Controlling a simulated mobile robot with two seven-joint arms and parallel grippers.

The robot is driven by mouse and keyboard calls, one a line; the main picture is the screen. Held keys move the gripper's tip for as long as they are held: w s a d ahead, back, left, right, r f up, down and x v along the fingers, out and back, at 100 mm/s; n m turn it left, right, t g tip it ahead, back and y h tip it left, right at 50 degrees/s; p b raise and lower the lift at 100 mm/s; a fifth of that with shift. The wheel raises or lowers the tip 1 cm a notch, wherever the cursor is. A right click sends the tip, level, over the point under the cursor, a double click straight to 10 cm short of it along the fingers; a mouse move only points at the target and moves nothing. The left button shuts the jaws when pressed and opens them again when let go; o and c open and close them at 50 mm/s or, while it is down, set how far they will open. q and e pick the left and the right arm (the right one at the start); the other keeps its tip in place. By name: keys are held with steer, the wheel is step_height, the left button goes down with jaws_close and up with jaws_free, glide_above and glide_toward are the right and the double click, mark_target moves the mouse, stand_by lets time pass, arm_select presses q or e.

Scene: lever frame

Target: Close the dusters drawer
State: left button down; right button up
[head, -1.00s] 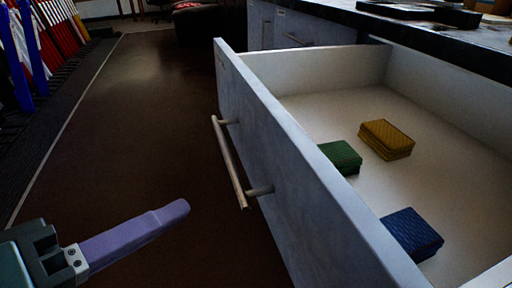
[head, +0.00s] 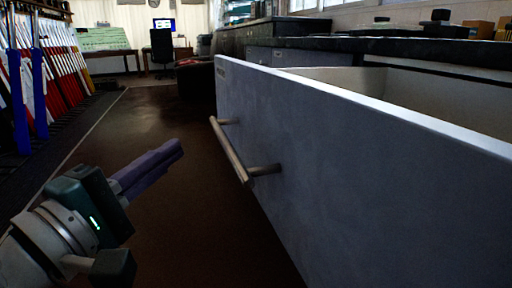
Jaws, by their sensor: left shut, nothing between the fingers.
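The dusters drawer (head: 330,150) stands open, pulled out from the counter on the right. Its pale grey front faces left and carries a metal bar handle (head: 235,155). Only a strip of its inside shows above the front edge, and the dusters in it are hidden from this view. My left gripper (head: 178,147) is at the lower left, shut and empty, with its purple fingers pointing up and right toward the handle. It is apart from the drawer front, with floor showing between. My right gripper is not in view.
A dark worktop (head: 400,44) runs along the right above the drawer, with small items on it. A rack of red, white and blue levers (head: 40,85) stands at the left. Brown floor (head: 150,110) is clear between. A chair (head: 161,46) and desk are far back.

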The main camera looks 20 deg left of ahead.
arm_select(q)
steer(key=w+d, duration=0.1)
steer(key=w+d+r, duration=0.1)
steer(key=d, duration=0.1)
steer(key=shift+w+d+p, duration=0.15)
steer(key=shift+w+p, duration=0.05)
steer(key=shift+p, duration=0.1)
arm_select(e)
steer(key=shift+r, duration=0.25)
arm_select(q)
steer(key=shift+f, duration=0.1)
